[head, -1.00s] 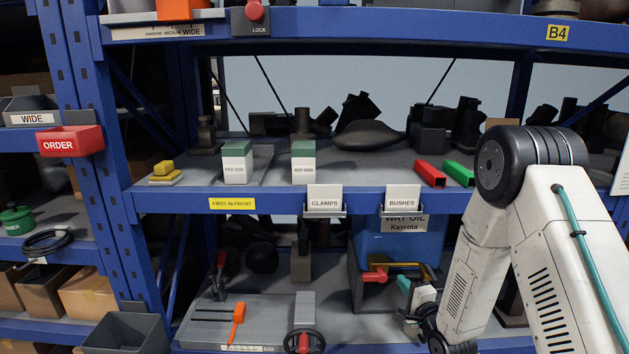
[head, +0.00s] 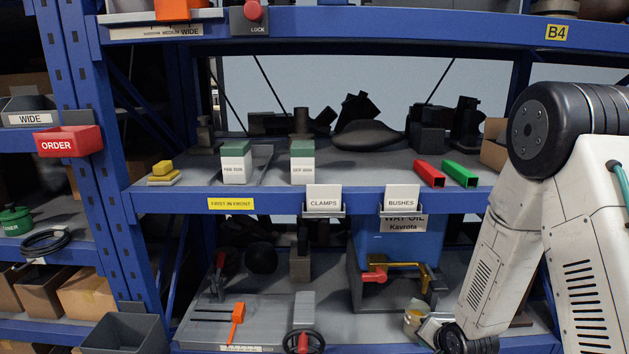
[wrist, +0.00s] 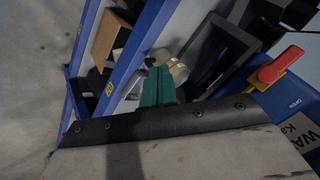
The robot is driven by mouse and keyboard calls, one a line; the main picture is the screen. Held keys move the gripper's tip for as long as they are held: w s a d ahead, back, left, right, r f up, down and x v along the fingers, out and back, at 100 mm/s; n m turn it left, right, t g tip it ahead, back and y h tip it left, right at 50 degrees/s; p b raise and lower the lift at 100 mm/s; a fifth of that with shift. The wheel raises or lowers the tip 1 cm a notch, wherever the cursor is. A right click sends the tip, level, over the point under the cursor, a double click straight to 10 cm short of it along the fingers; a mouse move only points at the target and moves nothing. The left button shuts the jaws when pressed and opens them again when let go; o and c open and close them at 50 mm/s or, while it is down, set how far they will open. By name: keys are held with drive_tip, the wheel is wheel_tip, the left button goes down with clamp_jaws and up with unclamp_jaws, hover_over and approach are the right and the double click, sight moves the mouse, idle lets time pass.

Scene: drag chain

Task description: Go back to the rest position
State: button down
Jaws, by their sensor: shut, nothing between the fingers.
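My gripper shows in the wrist view as two teal fingers (wrist: 157,88) pressed together, with nothing between them. In the head view my arm comes in from the right and bends down. Its black wrist is low at the lower shelf's right end, and the fingers cannot be made out there. A small light can (head: 414,318) with a yellowish top stands just left of the wrist. It also shows just beyond the fingertips in the wrist view (wrist: 176,68); I cannot tell whether they touch.
A blue way-oil tank (head: 384,243) with a brass tap (head: 408,268) and red handle (head: 374,276) stands left of my wrist. The middle shelf's blue front beam (head: 270,201) runs above it, holding label cards. Red and green blocks lie on that shelf near my arm.

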drive_tip(key=s+a+r+n+g+h, duration=0.1)
drive_tip(key=s+r+n+g, duration=0.5)
drive_tip(key=s+r, duration=2.5)
wheel_tip(320, 180, up, 4)
drive_tip(key=shift+s+a+f+n, duration=0.15)
drive_tip(key=shift+s+a+n, duration=0.2)
drive_tip(key=shift+a+n, duration=0.6)
